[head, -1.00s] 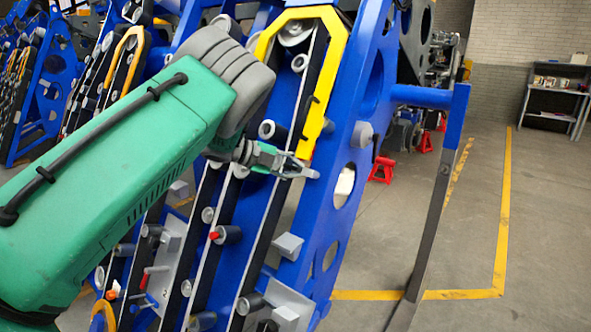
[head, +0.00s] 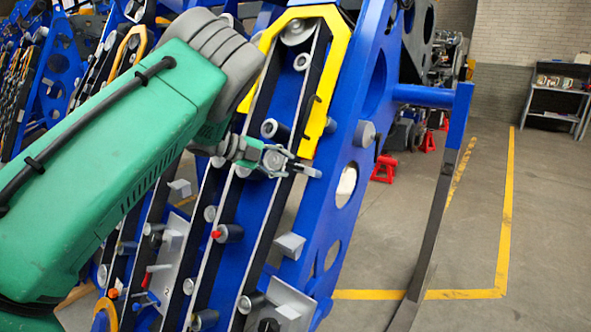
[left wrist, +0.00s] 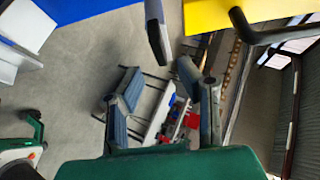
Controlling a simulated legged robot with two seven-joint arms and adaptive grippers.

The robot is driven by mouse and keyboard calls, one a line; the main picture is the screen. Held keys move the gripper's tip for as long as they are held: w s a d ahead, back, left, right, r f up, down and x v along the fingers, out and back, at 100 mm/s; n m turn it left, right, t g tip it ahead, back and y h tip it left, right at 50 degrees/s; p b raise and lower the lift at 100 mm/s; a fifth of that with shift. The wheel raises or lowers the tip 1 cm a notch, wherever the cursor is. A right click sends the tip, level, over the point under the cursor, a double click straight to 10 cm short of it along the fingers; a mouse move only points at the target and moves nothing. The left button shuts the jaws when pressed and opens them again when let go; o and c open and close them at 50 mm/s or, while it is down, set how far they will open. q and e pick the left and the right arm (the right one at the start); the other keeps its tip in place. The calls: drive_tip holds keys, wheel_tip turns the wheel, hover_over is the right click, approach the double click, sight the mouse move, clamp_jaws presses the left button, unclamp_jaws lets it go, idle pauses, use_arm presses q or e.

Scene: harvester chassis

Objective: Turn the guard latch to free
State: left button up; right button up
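The yellow guard (head: 327,75) runs down the right side of the blue chassis frame and shows at the top of the left wrist view (left wrist: 222,14). A small grey bar, apparently the guard latch (head: 309,171), sticks out to the right just below the guard's lower end. In the left wrist view, the bar (left wrist: 158,32) points down toward the gap between my fingertips. My left gripper (head: 287,160) is open at the bar's left end. Its spread fingers also show in the left wrist view (left wrist: 158,72). Contact cannot be told. My right gripper is not in view.
A black handle (left wrist: 270,32) sits on the guard. A blue arm with a dark leg (head: 430,230) stands to the right. Open floor (head: 470,240) lies beyond it.

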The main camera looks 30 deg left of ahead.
use_arm(q)
drive_tip(key=v, duration=0.7)
drive_tip(key=shift+s+a, duration=0.3)
drive_tip(key=shift+s, duration=0.05)
drive_tip(key=s+d+f+n+y+b, duration=0.25)
drive_tip(key=f+n, duration=0.25)
drive_tip(key=f, duration=0.6)
drive_tip(key=s+d+f+n+y+b, duration=0.1)
drive_tip(key=s+d+f+n, duration=0.3)
drive_tip(key=f, duration=0.7)
drive_tip(key=s+d+f+n+y+b, duration=0.25)
drive_tip(key=f+n, duration=0.25)
drive_tip(key=f, duration=0.6)
drive_tip(key=s+d+f+n+g+b, duration=0.1)
drive_tip(key=s+d+f+n+g, duration=0.1)
drive_tip(key=s, duration=0.8)
drive_tip(key=s+d+f+n+g+y+b, duration=0.1)
drive_tip(key=s+d+f+n+g, duration=0.2)
drive_tip(key=s+f, duration=0.4)
drive_tip(key=s+d+f+n+g+b, duration=0.1)
drive_tip(key=s+d+f+n+g, duration=0.2)
drive_tip(key=s, duration=1)
drive_tip(key=d+f+g, duration=0.1)
drive_tip(key=d, duration=0.2)
drive_tip(key=shift+f+y+b, duration=0.3)
drive_tip(key=shift+f+y, duration=0.05)
drive_tip(key=shift+y, duration=0.05)
